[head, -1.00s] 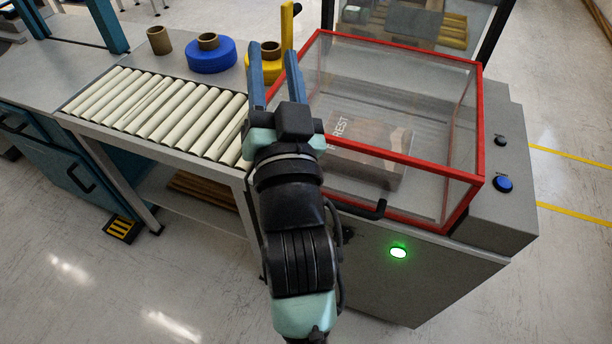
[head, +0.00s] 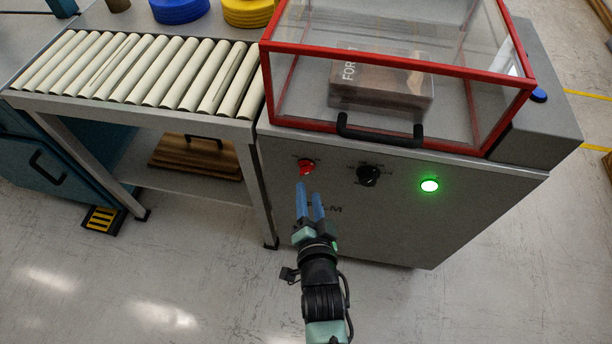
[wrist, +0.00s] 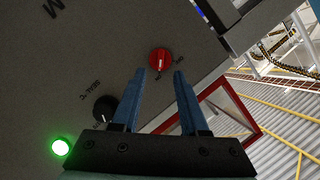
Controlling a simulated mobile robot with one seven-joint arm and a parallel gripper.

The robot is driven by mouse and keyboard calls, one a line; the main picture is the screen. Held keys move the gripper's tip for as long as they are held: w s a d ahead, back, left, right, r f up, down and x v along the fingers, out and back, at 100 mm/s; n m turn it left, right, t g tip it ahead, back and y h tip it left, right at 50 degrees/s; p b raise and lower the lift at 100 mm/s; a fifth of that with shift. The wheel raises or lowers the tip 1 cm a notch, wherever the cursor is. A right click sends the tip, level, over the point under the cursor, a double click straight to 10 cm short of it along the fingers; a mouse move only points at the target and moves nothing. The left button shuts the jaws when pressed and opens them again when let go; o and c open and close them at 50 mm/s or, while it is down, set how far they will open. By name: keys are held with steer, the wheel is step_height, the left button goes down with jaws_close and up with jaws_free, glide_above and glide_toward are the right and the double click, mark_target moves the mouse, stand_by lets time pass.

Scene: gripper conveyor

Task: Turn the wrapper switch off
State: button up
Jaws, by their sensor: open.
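The wrapper machine (head: 390,215) has a grey front panel with a red rotary switch (head: 306,167) at its left. The red switch also shows in the wrist view (wrist: 160,60), ahead of and between the fingertips. My gripper (head: 310,188) is open and empty, its blue fingers pointing up at the panel just below the red switch. In the wrist view the two fingers (wrist: 163,75) are apart with nothing between them. I cannot tell whether the fingertips touch the panel.
A black dial (head: 368,176) and a lit green lamp (head: 429,186) sit right of the switch. A black handle (head: 380,133) juts out above, on the red-framed clear cover (head: 397,60). A roller conveyor (head: 140,72) stands at the left. The floor in front is clear.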

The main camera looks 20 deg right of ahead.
mark_target(305, 174)
steer(key=b+x, duration=0.1)
steer(key=x, duration=0.6)
steer(key=shift+a, duration=0.1)
jaws_close()
